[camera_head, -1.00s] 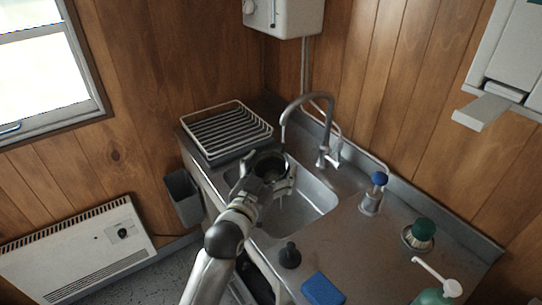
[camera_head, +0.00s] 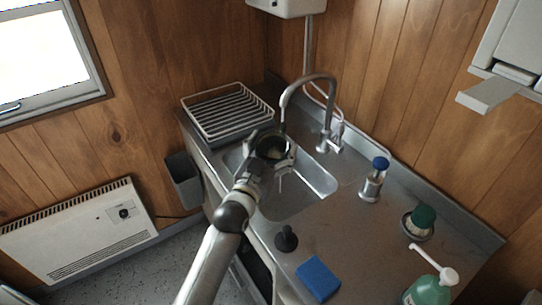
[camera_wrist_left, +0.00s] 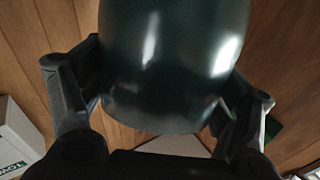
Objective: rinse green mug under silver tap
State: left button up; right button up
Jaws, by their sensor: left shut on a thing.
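The silver tap (camera_head: 329,110) stands at the back of the sink, its neck arching left and its spout pointing down. The dark green mug (camera_head: 273,149) is upright over the sink (camera_head: 309,192), its open mouth facing up just below the spout. My left gripper (camera_head: 271,155) is shut around the mug's sides. In the left wrist view the mug (camera_wrist_left: 172,65) fills the middle, with a finger of my left gripper (camera_wrist_left: 160,105) on each side. I cannot tell whether water is running. My right gripper is out of view.
A dish rack (camera_head: 228,112) stands behind the sink at left. On the counter are a black plug (camera_head: 286,239), a blue sponge (camera_head: 318,279), a blue-topped container (camera_head: 373,181), a green brush (camera_head: 421,219) and a green pump bottle (camera_head: 428,290). A grey bin (camera_head: 184,181) hangs beside the counter.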

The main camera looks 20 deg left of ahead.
aim_at(277, 138)
pick_arm(q)
jog(key=w+b, duration=0.1)
jog(key=w, duration=0.1)
jog(key=w+b, duration=0.1)
jog(key=w+f+b, duration=0.1)
jog(key=w, duration=0.1)
jog(key=shift+w+a+f+b, duration=0.1)
jog(key=shift+w+a+b, duration=0.2)
jog(key=shift+a+b, duration=0.1)
jog(key=shift+w+a+f+b, duration=0.15)
jog(key=shift+w+b, duration=0.25)
jog(key=shift+w, duration=0.7)
jog(key=shift+w+f+b, duration=0.15)
jog(key=shift+w+b, duration=0.25)
jog(key=shift+w, duration=0.65)
jog(key=shift+d, duration=0.6)
jog(key=shift+a+p, duration=0.2)
jog(key=shift+p, duration=0.1)
jog(key=shift+a, duration=0.45)
jog(key=shift+d, duration=0.1)
jog(key=shift+d+p, duration=0.3)
jog(key=shift+d, duration=0.25)
